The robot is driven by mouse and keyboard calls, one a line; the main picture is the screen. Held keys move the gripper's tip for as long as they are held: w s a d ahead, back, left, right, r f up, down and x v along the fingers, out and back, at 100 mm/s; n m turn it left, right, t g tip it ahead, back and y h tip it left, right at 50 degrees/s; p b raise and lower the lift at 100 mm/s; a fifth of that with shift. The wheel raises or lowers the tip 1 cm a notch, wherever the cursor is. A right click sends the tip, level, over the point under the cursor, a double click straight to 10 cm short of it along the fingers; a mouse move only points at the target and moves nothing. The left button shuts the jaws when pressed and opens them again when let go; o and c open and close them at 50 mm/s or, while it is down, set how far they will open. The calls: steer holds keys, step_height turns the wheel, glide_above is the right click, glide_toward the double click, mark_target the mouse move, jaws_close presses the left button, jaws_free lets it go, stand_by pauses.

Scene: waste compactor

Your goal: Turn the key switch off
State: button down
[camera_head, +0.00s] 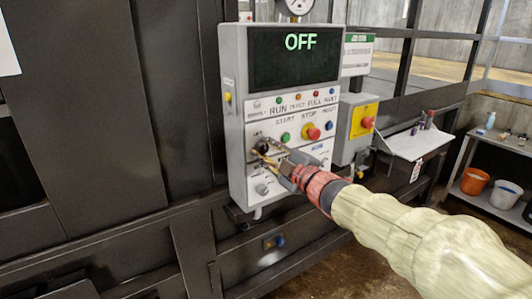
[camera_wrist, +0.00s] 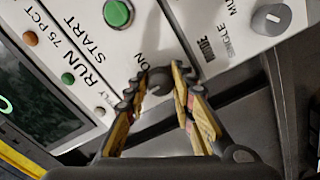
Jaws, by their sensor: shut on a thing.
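The grey control box (camera_head: 237,170) hangs on the dark machine wall, and its display (camera_head: 300,55) reads OFF in green. The dark key switch (camera_head: 262,142) sits at the left of the box's lower panel. It also shows in the wrist view as a dark round knob (camera_wrist: 158,78) beside the word ON. My gripper (camera_head: 264,152) reaches in from the lower right and is shut on the key switch. In the wrist view my two yellow-padded fingers (camera_wrist: 159,84) stand on either side of it. The fingers partly hide the switch, so its exact angle is unclear.
A green start button (camera_wrist: 118,14) and a red stop button (camera_head: 313,132) are close to my gripper. A grey mode knob (camera_wrist: 272,18) is on the same panel. A yellow-faced emergency stop box (camera_head: 364,120) and a small shelf (camera_head: 418,143) stand to the right.

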steer(key=c, duration=1.5)
jaws_free()
steer(key=v, duration=1.2)
steer(key=shift+f, duration=0.1)
